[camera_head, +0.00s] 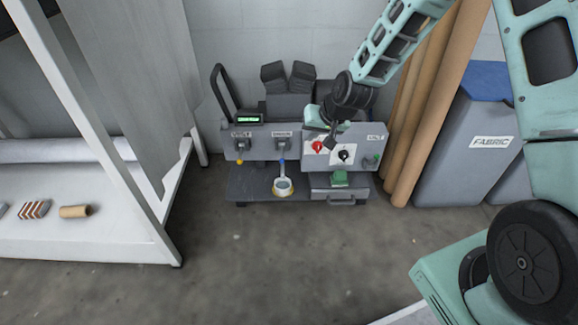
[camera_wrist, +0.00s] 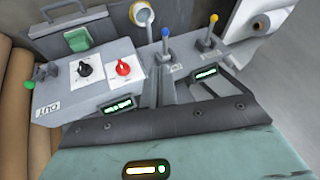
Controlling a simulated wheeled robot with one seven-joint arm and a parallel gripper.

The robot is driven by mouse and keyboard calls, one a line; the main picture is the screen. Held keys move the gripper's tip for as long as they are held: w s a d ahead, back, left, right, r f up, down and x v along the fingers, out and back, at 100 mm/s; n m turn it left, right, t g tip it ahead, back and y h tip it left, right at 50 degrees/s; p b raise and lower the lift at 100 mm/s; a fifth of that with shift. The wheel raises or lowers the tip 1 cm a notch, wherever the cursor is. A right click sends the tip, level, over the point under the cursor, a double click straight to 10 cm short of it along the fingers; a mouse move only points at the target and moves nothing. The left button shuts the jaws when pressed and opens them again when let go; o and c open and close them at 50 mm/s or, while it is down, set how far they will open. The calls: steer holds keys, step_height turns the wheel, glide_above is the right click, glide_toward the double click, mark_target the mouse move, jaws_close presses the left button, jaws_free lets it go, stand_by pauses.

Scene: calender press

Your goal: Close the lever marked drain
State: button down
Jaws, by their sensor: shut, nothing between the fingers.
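Two levers stick out of the grey machine front: a yellow-tipped lever (camera_head: 240,152) on the left and a blue-tipped lever (camera_head: 281,155) right of it. Each has a small label above it; the right label (camera_head: 282,134) seems to read drain, but the lettering is blurred. Both levers point down in the head view. The wrist view shows the blue-tipped lever (camera_wrist: 165,44) and the yellow-tipped lever (camera_wrist: 210,34) from above. My gripper (camera_head: 331,143) is shut and empty, over the right-hand control box, right of both levers and apart from them.
The control box (camera_head: 352,131) carries a red knob (camera_head: 317,147), a black knob (camera_head: 344,154) and a green knob (camera_head: 376,160). A fabric bin (camera_head: 468,140) and brown rolls are right; a white table frame (camera_head: 85,250) is left. The front floor is clear.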

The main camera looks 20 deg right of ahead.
steer(key=shift+w+d+f, duration=0.2)
steer(key=shift+d+f, duration=0.1)
steer(key=shift+f, duration=0.2)
steer(key=shift+w+d+f, duration=0.2)
steer(key=shift+d+f, duration=0.1)
steer(key=shift+f, duration=0.15)
steer(key=b, duration=0.8)
glide_toward(282, 153)
step_height(282, 153, down, 5)
steer(key=shift+w+a+f, duration=0.25)
steer(key=shift+w+a, duration=0.05)
steer(key=shift+a, duration=0.25)
